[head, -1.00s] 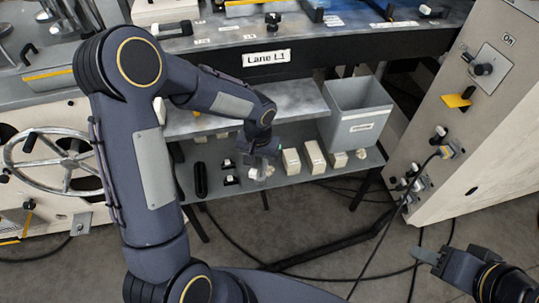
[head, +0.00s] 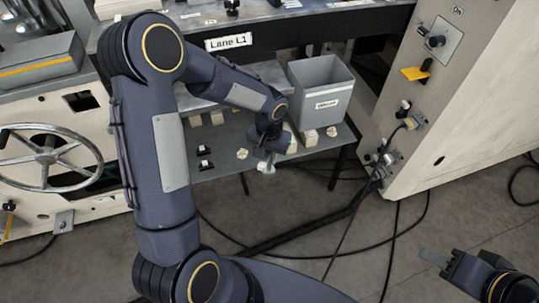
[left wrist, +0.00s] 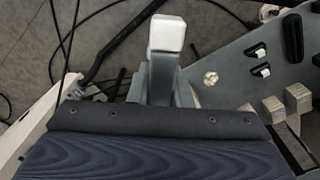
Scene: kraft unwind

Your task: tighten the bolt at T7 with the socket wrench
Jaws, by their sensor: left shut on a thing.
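My left gripper (head: 267,163) is at the front edge of the lower shelf (head: 226,166) in the head view. It is shut on a small pale thing, mostly hidden by the fingers; I cannot tell what it is. In the left wrist view a pale-topped grey block, probably a finger of this gripper (left wrist: 167,45), stands up in the middle, over the floor. My right gripper (head: 436,258) is at the lower right, over bare floor; I cannot tell if it is open. I cannot make out the T7 bolt or a socket wrench.
A grey labelled bin (head: 320,95) stands on the shelf, with cream blocks (head: 310,138) and small black holders (head: 205,160) near it. A beige cabinet (head: 450,120) with knobs and cables stands right. A handwheel (head: 45,158) is at left. Cables lie on the floor.

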